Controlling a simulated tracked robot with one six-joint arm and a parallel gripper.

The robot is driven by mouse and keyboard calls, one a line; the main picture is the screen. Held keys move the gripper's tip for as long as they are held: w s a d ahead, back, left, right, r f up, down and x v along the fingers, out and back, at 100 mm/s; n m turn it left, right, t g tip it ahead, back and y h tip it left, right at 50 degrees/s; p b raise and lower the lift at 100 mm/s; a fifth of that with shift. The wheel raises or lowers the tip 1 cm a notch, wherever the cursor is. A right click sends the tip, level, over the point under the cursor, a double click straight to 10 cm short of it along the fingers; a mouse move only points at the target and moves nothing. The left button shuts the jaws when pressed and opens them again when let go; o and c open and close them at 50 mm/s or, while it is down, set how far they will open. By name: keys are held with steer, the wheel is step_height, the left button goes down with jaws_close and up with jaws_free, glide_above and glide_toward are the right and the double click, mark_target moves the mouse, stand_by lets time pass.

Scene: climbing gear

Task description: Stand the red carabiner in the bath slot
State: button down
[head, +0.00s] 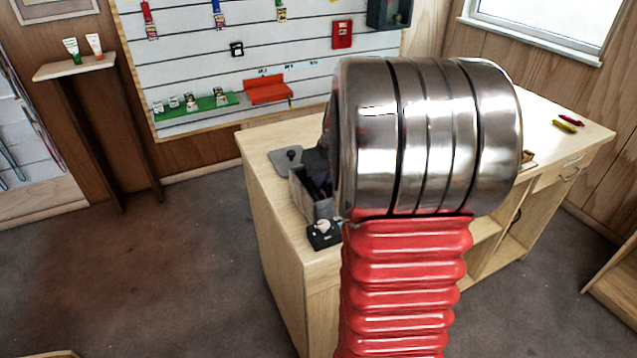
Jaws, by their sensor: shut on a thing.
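My arm's steel cylinder and red ribbed sleeve fill the middle of the head view. My gripper does not show; whatever it holds is hidden behind the arm. I cannot make out a red carabiner or the bath slot for certain. A grey open-topped box (301,194) stands on the left end of the wooden counter (283,238), with dark items in it, partly covered by my arm. A small wooden piece (528,160) peeks out right of the arm.
A black box with a pale knob (323,234) sits at the counter's front left, and a grey plate (288,160) lies behind the grey box. A small red item (571,119) and a yellow one (565,126) lie far right. The counter's right part looks mostly clear.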

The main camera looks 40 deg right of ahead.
steer(key=c, duration=1.8)
jaws_free()
steer(key=shift+o, duration=0.2)
steer(key=v, duration=1.3)
steer(key=shift+s+r, duration=0.15)
steer(key=shift+r, duration=0.1)
steer(key=shift+a+m, duration=0.1)
steer(key=shift+m, duration=0.2)
